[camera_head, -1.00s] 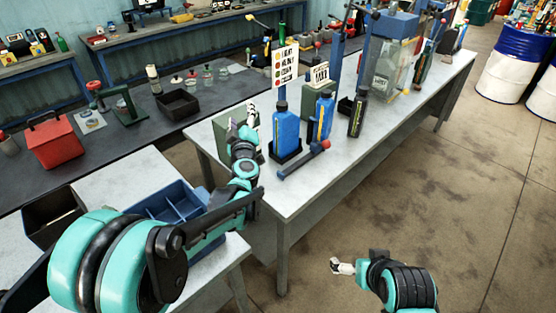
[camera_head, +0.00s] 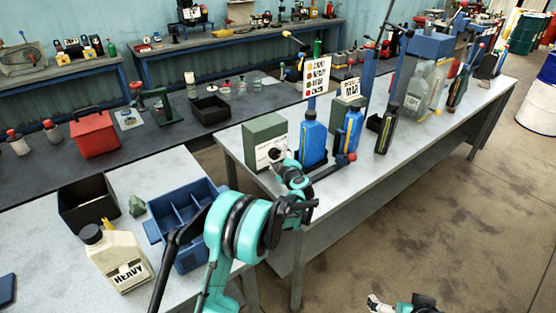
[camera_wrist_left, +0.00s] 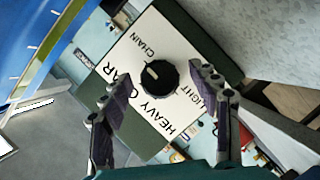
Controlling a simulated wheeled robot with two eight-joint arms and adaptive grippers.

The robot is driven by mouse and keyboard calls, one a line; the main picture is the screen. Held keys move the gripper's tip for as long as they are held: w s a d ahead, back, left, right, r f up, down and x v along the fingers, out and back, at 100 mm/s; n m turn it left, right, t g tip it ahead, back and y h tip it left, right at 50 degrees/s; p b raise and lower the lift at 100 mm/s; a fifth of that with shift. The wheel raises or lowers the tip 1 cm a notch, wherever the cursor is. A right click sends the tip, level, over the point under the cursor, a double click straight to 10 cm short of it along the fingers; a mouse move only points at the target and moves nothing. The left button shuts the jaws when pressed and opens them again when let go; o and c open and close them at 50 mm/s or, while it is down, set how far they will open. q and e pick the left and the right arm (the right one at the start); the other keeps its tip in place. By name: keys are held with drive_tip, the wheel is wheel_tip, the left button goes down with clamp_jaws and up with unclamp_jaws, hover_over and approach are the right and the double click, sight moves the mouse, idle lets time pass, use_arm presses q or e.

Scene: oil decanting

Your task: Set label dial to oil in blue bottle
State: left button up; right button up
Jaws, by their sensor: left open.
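The label dial is a black knob (camera_wrist_left: 159,75) on a white face lettered CHAIN, LIGHT, HEAVY and a partly hidden GEAR. A white mark on the knob points to the picture's upper left, near CHAIN. The face is on a dark green box (camera_head: 265,138) on the light table. My left gripper (camera_head: 279,158) is at the box's front; in the left wrist view (camera_wrist_left: 161,86) its open fingers lie either side of the knob, with no contact visible. The large blue bottle (camera_head: 313,144) stands right of the box. My right gripper (camera_head: 377,304) is small at the bottom edge.
A second blue bottle (camera_head: 353,130) and a black bottle (camera_head: 386,130) stand further right. A sign with coloured dots (camera_head: 316,76) rises behind the large bottle. A cream HEAVY jug (camera_head: 121,262) and blue divided bin (camera_head: 167,228) are at lower left.

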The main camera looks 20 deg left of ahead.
use_arm(q)
drive_tip(key=shift+w+a, duration=0.15)
drive_tip(key=shift+w, duration=0.1)
drive_tip(key=shift+c, duration=0.3)
drive_tip(key=c, duration=1.1)
